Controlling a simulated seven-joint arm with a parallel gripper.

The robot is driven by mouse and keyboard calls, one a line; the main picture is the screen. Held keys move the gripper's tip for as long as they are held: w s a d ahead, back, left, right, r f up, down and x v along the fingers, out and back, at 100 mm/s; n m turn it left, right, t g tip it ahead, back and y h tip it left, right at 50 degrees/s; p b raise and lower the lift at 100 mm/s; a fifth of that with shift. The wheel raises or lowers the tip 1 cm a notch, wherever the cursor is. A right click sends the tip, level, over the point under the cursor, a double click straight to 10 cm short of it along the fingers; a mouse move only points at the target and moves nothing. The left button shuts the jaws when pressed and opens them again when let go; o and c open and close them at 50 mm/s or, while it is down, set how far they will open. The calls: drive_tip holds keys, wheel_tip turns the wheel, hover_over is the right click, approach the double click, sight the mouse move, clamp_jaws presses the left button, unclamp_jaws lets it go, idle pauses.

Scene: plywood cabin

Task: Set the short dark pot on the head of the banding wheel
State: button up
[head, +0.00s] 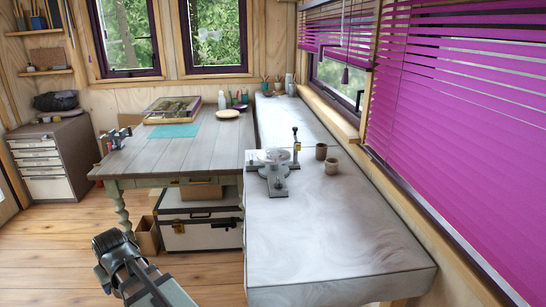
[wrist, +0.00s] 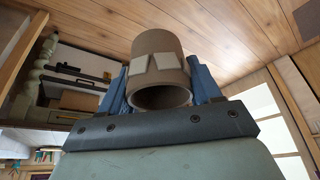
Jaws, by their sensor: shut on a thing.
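My gripper (wrist: 158,82) is shut on a brown, round pot (wrist: 157,47) in the wrist view, a blue finger on each side. The pot's open mouth faces the wrist camera, and pale patches show on its side. I cannot tell for sure whether it is the short dark pot. In the head view my arm shows at the bottom left, and I cannot make out the held pot there. The banding wheel (head: 273,157), with a round grey head, stands on the pale bench, well away from my arm. Nothing is seen on its head.
Two small brown pots, one (head: 321,152) behind the other (head: 331,166), stand right of the wheel. A thin upright post (head: 296,142) rises beside it. The bench's front part (head: 325,240) is bare. A grey wooden table (head: 170,155) stands to the left, with a trunk (head: 200,232) below.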

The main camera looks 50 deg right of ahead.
drive_tip(key=s+d+r+m+h, duration=0.1)
drive_tip(key=d+r+m, duration=0.4)
drive_tip(key=d, duration=1.6)
drive_tip(key=s+d+r+m+g+h, duration=0.1)
drive_tip(key=d+r, duration=0.7)
drive_tip(key=d, duration=1.3)
drive_tip(key=s+d+r+m+h, duration=0.1)
drive_tip(key=d+r+m, duration=0.4)
drive_tip(key=d, duration=1.6)
drive_tip(key=w+d+r+n, duration=0.4)
drive_tip(key=w+d+r, duration=0.2)
drive_tip(key=d+r, duration=0.4)
drive_tip(key=shift+w+f+n+t+y, duration=0.15)
drive_tip(key=shift+f+n, duration=0.3)
drive_tip(key=shift+f, duration=1.4)
drive_tip(key=shift+s+f+n+t+y, duration=0.1)
drive_tip(key=shift+f+n+y, duration=0.3)
drive_tip(key=shift+f, duration=1.4)
drive_tip(key=shift+w+f+n+t+y, duration=0.15)
drive_tip(key=shift+f+n, duration=0.4)
drive_tip(key=shift+f, duration=1.3)
drive_tip(key=shift+s+f, duration=0.1)
